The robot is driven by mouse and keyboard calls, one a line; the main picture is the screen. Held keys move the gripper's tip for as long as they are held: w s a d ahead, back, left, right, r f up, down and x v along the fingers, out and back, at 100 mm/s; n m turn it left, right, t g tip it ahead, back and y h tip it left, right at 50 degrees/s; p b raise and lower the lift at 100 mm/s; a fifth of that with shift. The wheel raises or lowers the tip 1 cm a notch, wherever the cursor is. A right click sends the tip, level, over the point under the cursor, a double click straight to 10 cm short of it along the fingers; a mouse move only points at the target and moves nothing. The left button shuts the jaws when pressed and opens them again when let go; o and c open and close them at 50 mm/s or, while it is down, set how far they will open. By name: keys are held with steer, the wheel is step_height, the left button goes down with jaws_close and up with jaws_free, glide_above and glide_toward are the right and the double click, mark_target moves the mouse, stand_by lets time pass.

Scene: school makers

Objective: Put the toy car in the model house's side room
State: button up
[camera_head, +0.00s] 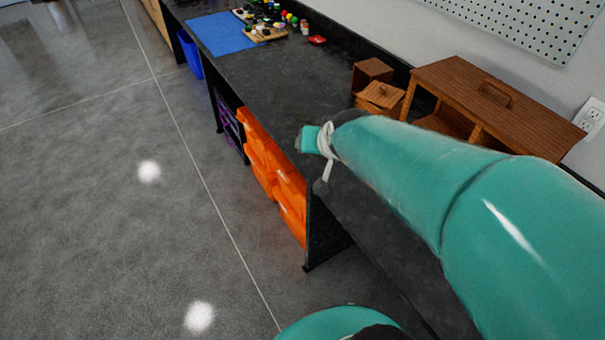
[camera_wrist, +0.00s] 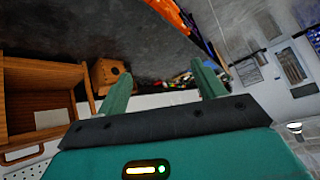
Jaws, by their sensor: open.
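A small red object (camera_head: 317,40), probably the toy car, lies at the far end of the dark bench, right of the small bottles; it is too small to be certain. The wooden model house (camera_head: 512,100), with a handle on its roof and open compartments, stands against the wall at right. It also shows at the left of the wrist view (camera_wrist: 42,66). My arm hides part of its front. My gripper (camera_wrist: 163,80) is open and empty, its two teal fingers spread wide above the bench; the house is left of it in the wrist view.
Small wooden boxes (camera_head: 380,95) stand beside the house; one also shows in the wrist view (camera_wrist: 106,75). A blue mat (camera_head: 218,34) and wooden trays with bottles (camera_head: 266,35) lie at the far end. Orange bins (camera_head: 268,165) sit under the bench (camera_head: 275,88). The bench middle is clear.

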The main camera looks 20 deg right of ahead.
steer(key=s+a+r+n+g, duration=0.1)
steer(key=s+a+r+n, duration=0.1)
steer(key=s+a, duration=0.2)
steer(key=s+a+r+n+g+y, duration=0.1)
steer(key=s+a, duration=0.3)
steer(key=s, duration=0.5)
steer(key=shift+r+n+g, duration=0.35)
steer(key=shift+n+g, duration=0.25)
steer(key=shift+n, duration=0.1)
steer(key=shift+s, duration=0.1)
